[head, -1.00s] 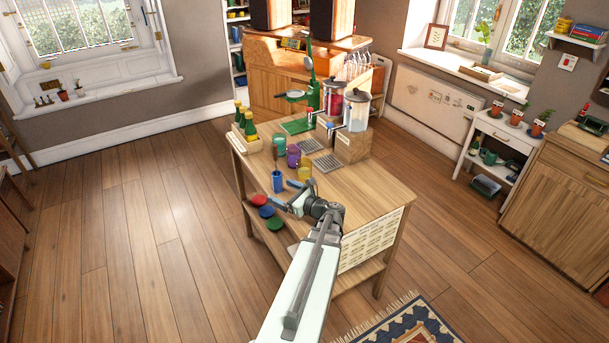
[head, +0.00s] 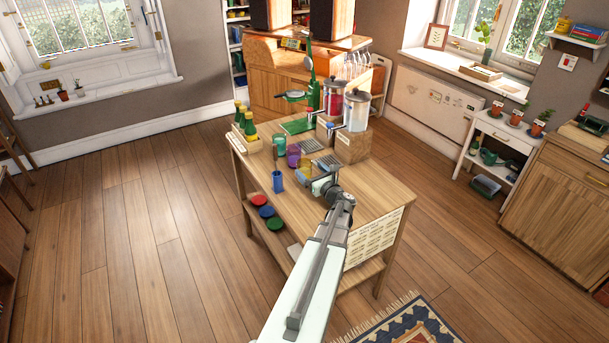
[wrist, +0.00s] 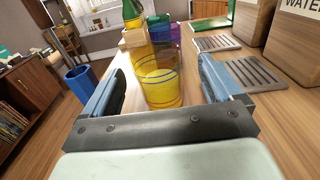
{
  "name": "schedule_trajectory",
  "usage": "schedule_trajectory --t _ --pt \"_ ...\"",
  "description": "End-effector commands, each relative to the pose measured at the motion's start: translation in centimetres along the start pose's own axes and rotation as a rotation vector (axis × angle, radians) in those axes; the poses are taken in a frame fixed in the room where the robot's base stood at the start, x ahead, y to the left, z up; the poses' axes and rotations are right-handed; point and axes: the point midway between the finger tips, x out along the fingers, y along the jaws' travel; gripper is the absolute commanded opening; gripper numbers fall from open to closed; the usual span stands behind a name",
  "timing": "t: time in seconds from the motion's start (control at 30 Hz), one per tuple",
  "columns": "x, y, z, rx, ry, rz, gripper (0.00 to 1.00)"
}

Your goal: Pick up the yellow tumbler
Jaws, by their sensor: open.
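The yellow tumbler (wrist: 158,84) stands upright on the wooden table, a clear yellow cup with dark rings. In the wrist view it is straight ahead, between the two blue fingers of my open gripper (wrist: 155,85). I cannot tell how deep it sits between them. In the head view the yellow tumbler (head: 304,168) is partly hidden behind my gripper (head: 318,183).
A purple tumbler (head: 293,155) and a green tumbler (head: 279,145) are just behind. Drink dispensers (head: 356,110) and grey drip grates (wrist: 253,72) are at the right. The table's front right is clear.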

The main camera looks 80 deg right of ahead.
Motion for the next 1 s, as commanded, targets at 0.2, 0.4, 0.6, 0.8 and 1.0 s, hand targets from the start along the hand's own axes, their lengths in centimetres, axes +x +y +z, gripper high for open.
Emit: schedule_trajectory --t 0.2,0.4,0.6,0.8,1.0 --pt "1.0 0.1 0.1 0.000 0.000 0.001 0.92" --pt "2.5 0.2 0.3 -0.001 -0.001 0.002 0.92" --pt "5.2 0.3 0.6 -0.001 0.000 0.002 0.92" --pt "6.1 0.5 0.6 -0.001 0.000 0.002 0.92" --pt "6.0 0.5 0.6 -0.001 0.000 0.001 0.86"
